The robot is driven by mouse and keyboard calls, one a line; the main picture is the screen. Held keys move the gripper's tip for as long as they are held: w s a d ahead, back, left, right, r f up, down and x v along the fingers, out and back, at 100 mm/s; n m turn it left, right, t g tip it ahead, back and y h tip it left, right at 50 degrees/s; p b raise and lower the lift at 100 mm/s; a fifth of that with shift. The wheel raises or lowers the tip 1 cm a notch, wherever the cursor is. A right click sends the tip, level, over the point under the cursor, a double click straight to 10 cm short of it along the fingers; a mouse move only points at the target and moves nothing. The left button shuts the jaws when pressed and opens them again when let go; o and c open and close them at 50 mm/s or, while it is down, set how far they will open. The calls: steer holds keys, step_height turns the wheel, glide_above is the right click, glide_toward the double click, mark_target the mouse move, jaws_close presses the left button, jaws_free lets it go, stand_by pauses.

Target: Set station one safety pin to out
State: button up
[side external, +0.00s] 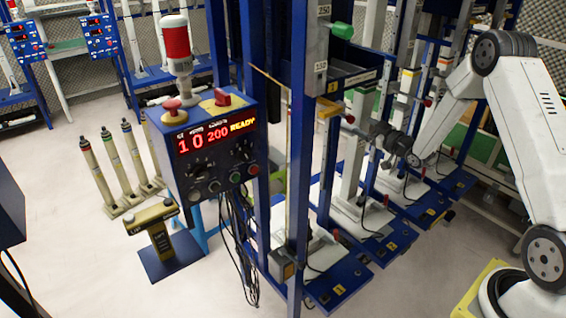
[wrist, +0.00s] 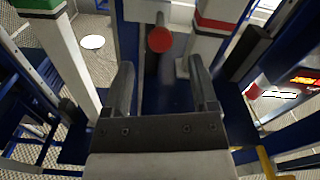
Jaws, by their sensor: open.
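The pin with a round red knob (wrist: 159,39) shows in the wrist view just beyond my open fingers, roughly centred between them. In the side view a small red knob (side external: 349,118) sticks out to the right of a yellow block (side external: 328,107) on the nearest blue station frame; it looks like the same pin. My gripper (side external: 372,140) is close to the right of this knob, pointing at the frame. In the wrist view my gripper (wrist: 161,63) is open and empty, with a visible gap to the knob. How deep the pin sits is hidden.
A control box (side external: 212,140) with a lit display reading READY stands left of the frame. Blue uprights (side external: 300,130) stand close around the pin. More stations with white plates (side external: 405,185) lie behind. Several slim cylinders (side external: 100,170) stand on the floor at left.

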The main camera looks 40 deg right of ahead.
mark_target(353, 121)
steer(key=shift+w, duration=0.1)
steer(key=shift+w, duration=3.8)
jaws_close()
